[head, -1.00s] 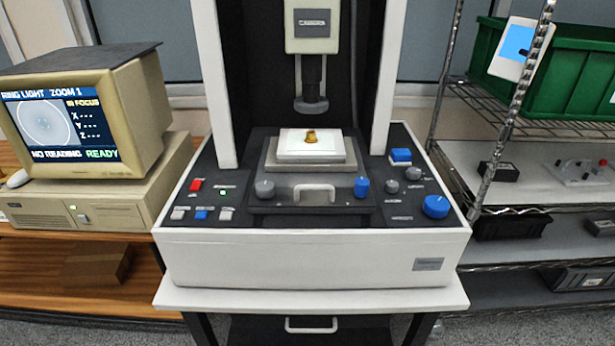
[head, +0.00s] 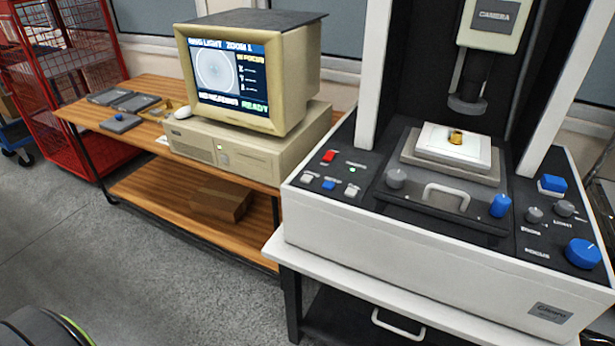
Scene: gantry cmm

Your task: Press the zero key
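The measuring machine (head: 430,262) stands at the right, with a dark sloped control panel on its white base. At the panel's left are a red key (head: 329,156), a small green light (head: 351,169), and a row of a white key (head: 307,177), a blue key (head: 329,185) and another white key (head: 352,190). Their labels are too small to read, so I cannot tell which is the zero key. The monitor (head: 235,76) shows "IN FOCUS", "NO READING" and "READY", with dashes for values. Neither of my grippers is in view.
A small brass part (head: 455,137) sits on the white stage plate under the camera head (head: 490,25). Grey and blue knobs, including a large blue one (head: 583,253), are on the panel's right. A wooden bench (head: 95,120) and red cage (head: 70,90) stand left. Floor at lower left is mostly clear.

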